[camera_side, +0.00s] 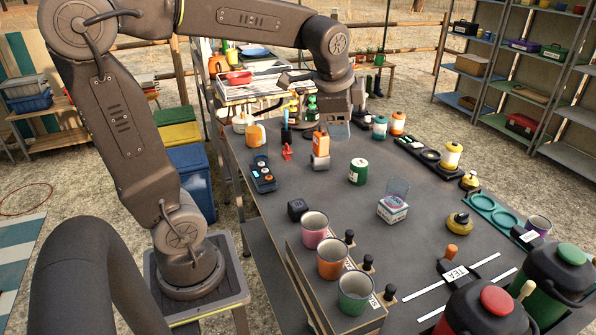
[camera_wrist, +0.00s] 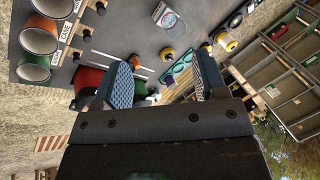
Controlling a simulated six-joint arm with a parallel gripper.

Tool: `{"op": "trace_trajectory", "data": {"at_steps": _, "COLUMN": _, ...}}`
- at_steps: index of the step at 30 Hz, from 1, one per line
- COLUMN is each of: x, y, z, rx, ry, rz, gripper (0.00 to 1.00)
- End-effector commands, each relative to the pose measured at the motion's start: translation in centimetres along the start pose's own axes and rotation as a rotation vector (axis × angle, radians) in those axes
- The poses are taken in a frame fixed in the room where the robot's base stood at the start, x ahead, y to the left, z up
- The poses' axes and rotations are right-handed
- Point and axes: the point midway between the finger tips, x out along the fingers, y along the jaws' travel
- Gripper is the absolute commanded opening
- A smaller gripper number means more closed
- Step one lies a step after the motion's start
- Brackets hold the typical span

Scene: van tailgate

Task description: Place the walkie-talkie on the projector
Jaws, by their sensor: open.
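My gripper (camera_side: 337,127) hangs over the far part of the grey table in the side view. In the wrist view my gripper (camera_wrist: 164,75) is open, its two blue-padded fingers apart with nothing held between them. A small black cube-shaped device (camera_side: 297,209), possibly the projector, stands left of the pink cup in the side view. A slim dark upright object (camera_side: 286,133) stands left of my gripper; it may be the walkie-talkie, but it is too small to be sure. Neither can be made out clearly in the wrist view.
Several cups (camera_side: 331,257) line the near left; large lidded pots (camera_side: 495,310) fill the near right. The table's middle has bare patches.

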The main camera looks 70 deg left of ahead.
Motion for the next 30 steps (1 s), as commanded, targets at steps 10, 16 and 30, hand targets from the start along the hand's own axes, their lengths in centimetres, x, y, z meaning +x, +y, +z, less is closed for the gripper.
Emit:
{"op": "trace_trajectory", "data": {"at_steps": 10, "x": -3.4, "y": 13.8, "z": 4.0, "rx": -0.562, "ry": 0.188, "rz": 0.111, "gripper": 0.66}}
{"op": "trace_trajectory", "data": {"at_steps": 16, "x": -3.3, "y": 15.8, "z": 5.0, "rx": -0.666, "ry": 0.207, "rz": 0.147, "gripper": 0.66}}
{"op": "trace_trajectory", "data": {"at_steps": 30, "x": -3.3, "y": 15.7, "z": 5.0, "rx": -0.670, "ry": 0.206, "rz": 0.146, "gripper": 0.66}}
